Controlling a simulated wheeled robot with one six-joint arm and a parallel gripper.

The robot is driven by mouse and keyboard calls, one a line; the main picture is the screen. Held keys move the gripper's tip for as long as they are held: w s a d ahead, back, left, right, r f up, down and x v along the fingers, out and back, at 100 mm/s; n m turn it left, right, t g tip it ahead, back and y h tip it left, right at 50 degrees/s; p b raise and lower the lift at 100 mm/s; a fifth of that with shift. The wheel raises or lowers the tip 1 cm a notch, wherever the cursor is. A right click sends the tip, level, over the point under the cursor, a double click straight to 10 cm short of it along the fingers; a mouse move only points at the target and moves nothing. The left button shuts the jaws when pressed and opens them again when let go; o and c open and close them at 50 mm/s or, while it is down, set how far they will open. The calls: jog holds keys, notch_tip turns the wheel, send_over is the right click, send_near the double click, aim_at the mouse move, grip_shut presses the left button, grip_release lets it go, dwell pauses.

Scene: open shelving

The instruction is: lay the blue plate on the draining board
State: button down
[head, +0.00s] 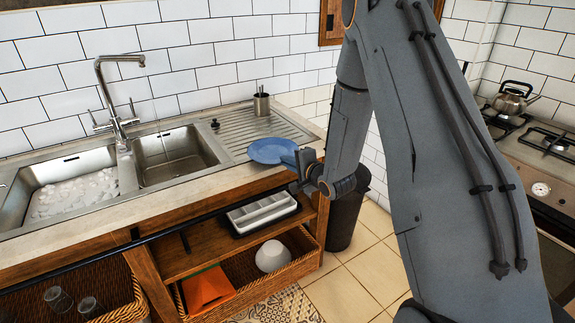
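The blue plate (270,150) lies roughly flat at the front right part of the draining board (240,130), to the right of the sink. From this view I cannot tell whether it rests on the board or is slightly above it. My gripper (298,161) is at the plate's right rim, by the counter's front edge. The fingers overlap the rim in the picture. They are small and partly hidden, so I cannot tell whether they are closed on it.
The double sink (168,160) with a tall tap (115,110) is at the left. A metal utensil cup (261,103) stands at the back of the board. Below are a grey cutlery tray (262,213), a white bowl (272,256) and a dark bin (345,218). A stove with a kettle (512,98) is at the right.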

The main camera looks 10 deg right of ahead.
jog(key=shift+f, duration=0.7)
jog(key=shift+f, duration=0.1)
jog(key=c, duration=2.4)
grip_release()
jog(key=shift+f, duration=0.1)
jog(key=o, duration=0.5)
jog(key=shift+c, duration=0.2)
